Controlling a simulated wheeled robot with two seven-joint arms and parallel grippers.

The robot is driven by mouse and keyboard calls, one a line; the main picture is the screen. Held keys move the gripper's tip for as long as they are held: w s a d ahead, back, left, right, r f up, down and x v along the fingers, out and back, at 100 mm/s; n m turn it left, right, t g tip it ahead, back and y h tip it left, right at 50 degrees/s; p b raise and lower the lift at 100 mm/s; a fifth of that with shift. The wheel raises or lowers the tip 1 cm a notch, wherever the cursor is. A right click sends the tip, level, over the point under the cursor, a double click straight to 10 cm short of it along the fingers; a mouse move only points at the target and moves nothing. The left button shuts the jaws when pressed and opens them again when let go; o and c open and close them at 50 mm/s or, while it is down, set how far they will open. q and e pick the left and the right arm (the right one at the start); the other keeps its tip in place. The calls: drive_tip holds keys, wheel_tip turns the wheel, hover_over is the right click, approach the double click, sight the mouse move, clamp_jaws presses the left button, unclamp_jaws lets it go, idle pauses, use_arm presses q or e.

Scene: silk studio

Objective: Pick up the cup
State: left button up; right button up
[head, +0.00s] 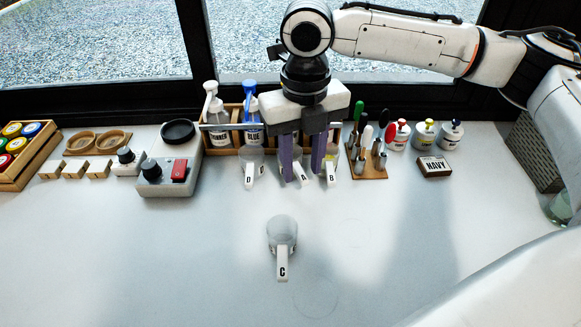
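A clear cup (282,231) with a white handle tag marked C stands upright by itself in the middle of the table. Further back, several similar clear cups stand in a row, with tags D (249,174), A (302,173) and B (330,172). My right gripper (302,170) points down over this row, with its two purple fingers apart around the region of cup A. The fingers partly hide the cups there. I cannot tell whether they touch one. My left gripper is not in view.
Behind the row stands a wooden rack with pump bottles (216,122). The table (150,260) is clear in front and to the left.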

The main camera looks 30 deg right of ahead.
drive_tip(key=shift+f, duration=0.65)
clamp_jaws()
drive_tip(key=shift+r, duration=0.15)
